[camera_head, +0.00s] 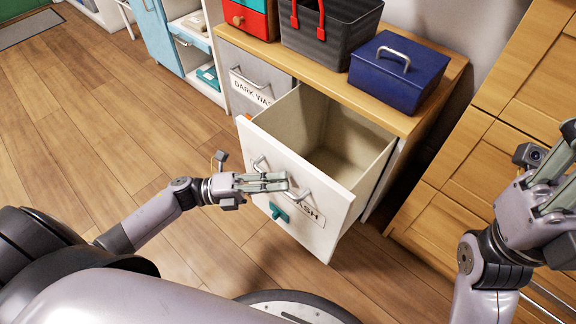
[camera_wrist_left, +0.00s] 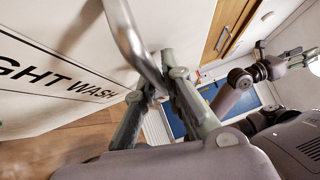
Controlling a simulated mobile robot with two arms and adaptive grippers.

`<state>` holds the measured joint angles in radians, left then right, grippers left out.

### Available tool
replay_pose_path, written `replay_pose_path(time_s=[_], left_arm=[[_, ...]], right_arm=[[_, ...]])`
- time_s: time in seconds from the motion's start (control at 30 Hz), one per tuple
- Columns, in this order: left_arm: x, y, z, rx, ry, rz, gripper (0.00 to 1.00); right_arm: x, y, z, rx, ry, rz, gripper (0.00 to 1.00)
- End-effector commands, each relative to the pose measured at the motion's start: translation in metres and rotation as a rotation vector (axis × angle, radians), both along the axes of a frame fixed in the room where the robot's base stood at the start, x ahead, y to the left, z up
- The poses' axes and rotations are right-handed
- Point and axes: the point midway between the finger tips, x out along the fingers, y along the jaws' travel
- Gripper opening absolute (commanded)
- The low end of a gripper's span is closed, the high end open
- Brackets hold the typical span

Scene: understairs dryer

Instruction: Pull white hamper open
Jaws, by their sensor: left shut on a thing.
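The white hamper (camera_head: 298,205) is a drawer-like bin under the wooden counter. It stands well out from the cabinet, showing an empty-looking beige inside. Its front carries a silver bar handle (camera_head: 259,163), a label partly hidden by my gripper, and a teal piece (camera_head: 278,212). My left gripper (camera_head: 286,183) is shut on the handle. In the left wrist view, the handle (camera_wrist_left: 126,32) runs between its fingers (camera_wrist_left: 157,86), beside the label reading "GHT WASH" (camera_wrist_left: 55,75). My right gripper (camera_head: 562,185) is at the right edge, away from the hamper; its finger opening is unclear.
A grey "DARK WAS" hamper (camera_head: 252,78) sits closed to the left. On the counter (camera_head: 428,95) are a dark basket (camera_head: 325,35) with red handles, a blue box (camera_head: 398,75) and a red drawer box (camera_head: 247,18). Wooden cabinets (camera_head: 470,165) stand right. Floor (camera_head: 90,120) is clear at left.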

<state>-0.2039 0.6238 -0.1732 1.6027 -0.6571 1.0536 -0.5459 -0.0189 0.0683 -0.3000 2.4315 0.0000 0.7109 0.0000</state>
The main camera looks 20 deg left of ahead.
Motion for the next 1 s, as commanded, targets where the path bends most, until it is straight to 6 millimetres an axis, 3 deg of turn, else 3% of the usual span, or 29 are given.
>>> replay_pose_path(time_s=[0.3,0.83,0.87,1.0], left_arm=[[-0.033,0.013,0.000,0.007,0.001,0.001,0.00],[-0.039,0.016,-0.002,0.006,0.000,0.002,0.00],[-0.039,0.016,-0.002,0.006,0.000,0.002,0.10],[-0.039,0.015,-0.001,0.005,-0.001,0.002,0.19]], right_arm=[[0.001,-0.001,-0.006,0.004,0.049,0.003,0.40],[0.001,-0.002,-0.009,0.005,0.055,0.003,0.40],[0.001,-0.002,-0.009,0.005,0.055,0.003,0.40],[0.001,-0.001,-0.009,0.005,0.056,0.003,0.40]])
